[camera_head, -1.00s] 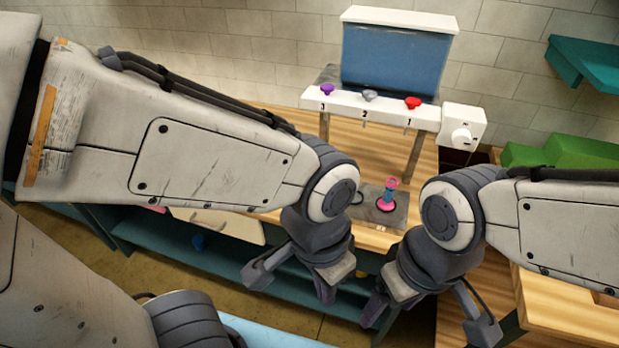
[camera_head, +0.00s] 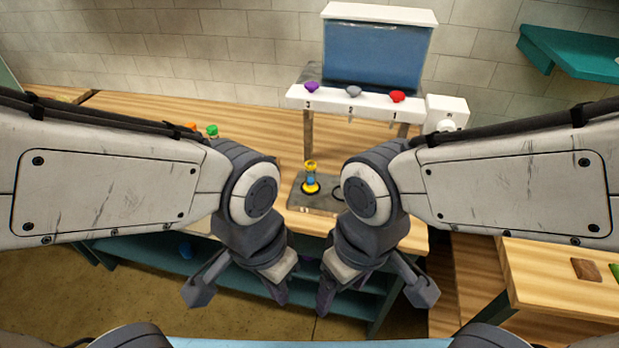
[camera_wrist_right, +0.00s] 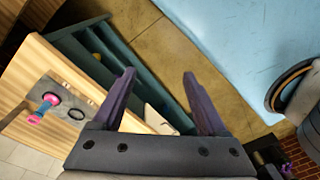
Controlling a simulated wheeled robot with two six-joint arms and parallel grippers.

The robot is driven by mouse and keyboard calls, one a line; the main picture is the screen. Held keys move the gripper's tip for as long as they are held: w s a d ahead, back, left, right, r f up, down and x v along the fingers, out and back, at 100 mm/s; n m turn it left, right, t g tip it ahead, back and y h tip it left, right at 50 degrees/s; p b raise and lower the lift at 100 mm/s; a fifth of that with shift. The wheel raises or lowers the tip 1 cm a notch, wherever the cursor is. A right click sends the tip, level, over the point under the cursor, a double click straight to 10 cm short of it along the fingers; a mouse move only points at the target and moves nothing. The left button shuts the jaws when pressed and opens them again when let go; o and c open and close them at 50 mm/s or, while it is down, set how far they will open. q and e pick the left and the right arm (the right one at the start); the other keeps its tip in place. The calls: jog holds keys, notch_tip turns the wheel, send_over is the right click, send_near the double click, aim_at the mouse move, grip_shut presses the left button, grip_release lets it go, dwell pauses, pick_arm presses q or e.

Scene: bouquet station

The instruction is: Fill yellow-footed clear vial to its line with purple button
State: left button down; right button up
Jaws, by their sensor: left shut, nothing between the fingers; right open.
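The yellow-footed vial (camera_head: 311,180) stands upright on the left part of the grey plate under the dispenser. It looks bluish in the middle; its line and level are too small to tell. The purple button (camera_head: 311,87) is at the left of the white dispenser bar, above the number 3. My left gripper (camera_head: 275,293) is shut and empty, in front of the table edge, below and left of the vial. My right gripper (camera_head: 327,295) is open and empty nearby; its spread fingers show in the right wrist view (camera_wrist_right: 161,85).
A grey button (camera_head: 353,91) and a red button (camera_head: 397,96) sit right of the purple one, under a blue tank (camera_head: 375,55). Green and orange tops (camera_head: 211,130) show behind my left arm.

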jog(key=shift+c, duration=0.3)
grip_shut()
dwell(1.7)
